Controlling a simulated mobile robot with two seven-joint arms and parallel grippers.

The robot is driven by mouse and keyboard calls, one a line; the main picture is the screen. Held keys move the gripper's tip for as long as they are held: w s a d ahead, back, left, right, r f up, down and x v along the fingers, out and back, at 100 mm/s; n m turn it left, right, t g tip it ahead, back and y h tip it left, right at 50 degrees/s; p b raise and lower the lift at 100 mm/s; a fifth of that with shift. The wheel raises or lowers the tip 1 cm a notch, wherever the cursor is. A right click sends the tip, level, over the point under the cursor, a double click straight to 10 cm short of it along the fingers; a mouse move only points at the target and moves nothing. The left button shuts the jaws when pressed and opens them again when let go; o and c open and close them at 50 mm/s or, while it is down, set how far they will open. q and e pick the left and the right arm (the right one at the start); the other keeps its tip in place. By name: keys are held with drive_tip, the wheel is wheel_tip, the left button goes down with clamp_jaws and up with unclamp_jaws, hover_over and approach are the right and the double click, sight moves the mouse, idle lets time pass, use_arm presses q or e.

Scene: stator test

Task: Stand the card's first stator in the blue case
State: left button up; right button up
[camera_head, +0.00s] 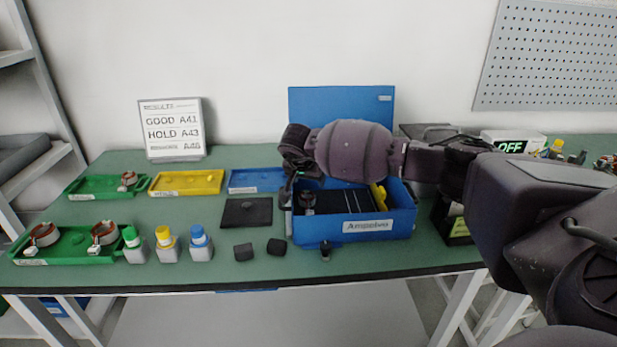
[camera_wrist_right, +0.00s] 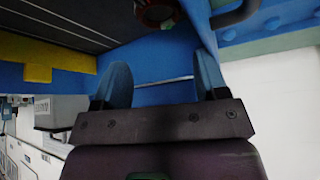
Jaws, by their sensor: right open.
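The card (camera_head: 173,130) stands at the back left; it reads GOOD A41, then HOLD A43, with a smaller blurred line below. The open blue case (camera_head: 401,222) has a dark slotted inside and a stator (camera_head: 307,201) in its left part; a ring-like part of it shows at the top edge of the right wrist view (camera_wrist_right: 156,11). My right gripper (camera_head: 288,194) is at the case's left side, next to this stator. My left gripper is out of view.
Stators sit in the front green tray (camera_head: 75,258) and back green tray (camera_head: 100,187). A yellow tray (camera_head: 190,188), blue tray (camera_head: 256,187), black pad (camera_head: 246,212), capped bottles (camera_head: 166,247) and small dark blocks (camera_head: 243,251) share the table.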

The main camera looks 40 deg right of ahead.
drive_tip(key=shift+w+a+r, duration=0.15)
